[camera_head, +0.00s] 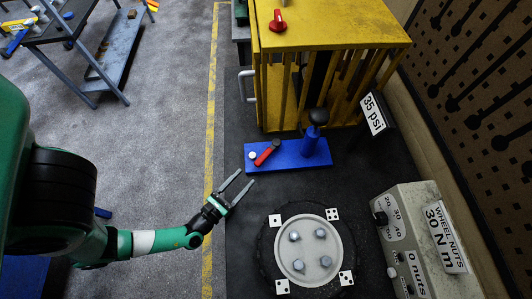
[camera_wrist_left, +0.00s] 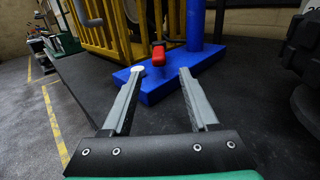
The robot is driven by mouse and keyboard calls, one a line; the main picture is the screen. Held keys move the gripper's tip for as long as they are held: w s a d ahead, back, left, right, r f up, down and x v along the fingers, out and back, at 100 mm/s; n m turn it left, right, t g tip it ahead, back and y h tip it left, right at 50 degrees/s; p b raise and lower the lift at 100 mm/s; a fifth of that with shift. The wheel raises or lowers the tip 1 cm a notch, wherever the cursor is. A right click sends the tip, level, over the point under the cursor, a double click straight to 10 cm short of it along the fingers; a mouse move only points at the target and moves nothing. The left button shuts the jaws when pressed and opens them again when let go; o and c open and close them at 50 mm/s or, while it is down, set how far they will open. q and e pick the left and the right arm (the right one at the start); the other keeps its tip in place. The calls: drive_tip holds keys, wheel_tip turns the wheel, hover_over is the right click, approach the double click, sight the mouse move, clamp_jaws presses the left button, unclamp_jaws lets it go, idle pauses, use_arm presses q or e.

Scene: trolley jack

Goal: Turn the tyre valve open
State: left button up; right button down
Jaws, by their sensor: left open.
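A red knob (camera_head: 279,20) stands on top of the yellow cage (camera_head: 330,22); I cannot tell whether it is the tyre valve. A red lever (camera_head: 267,153) lies on the blue base (camera_head: 287,163), beside a white round button (camera_head: 252,155). The lever also shows in the left wrist view (camera_wrist_left: 159,55), end-on and beyond my fingers. My left gripper (camera_head: 247,176) is open and empty, just short of the blue base and apart from the lever. Its two fingers also show in the left wrist view (camera_wrist_left: 160,78). My right gripper is not in view.
A blue post with a dark top (camera_head: 312,125) rises from the base. A wheel (camera_head: 305,250) with several nuts lies in front. A grey control box (camera_head: 420,240) stands at the right, and a "35 psi" sign (camera_head: 374,113) behind. The floor at the left is mostly clear.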

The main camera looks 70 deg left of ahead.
sight(263, 156)
use_arm(q)
drive_tip(key=b+x, duration=0.1)
drive_tip(key=x, duration=1)
drive_tip(key=shift+w+a, duration=0.15)
drive_tip(key=shift+a, duration=0.1)
clamp_jaws()
idle(0.9)
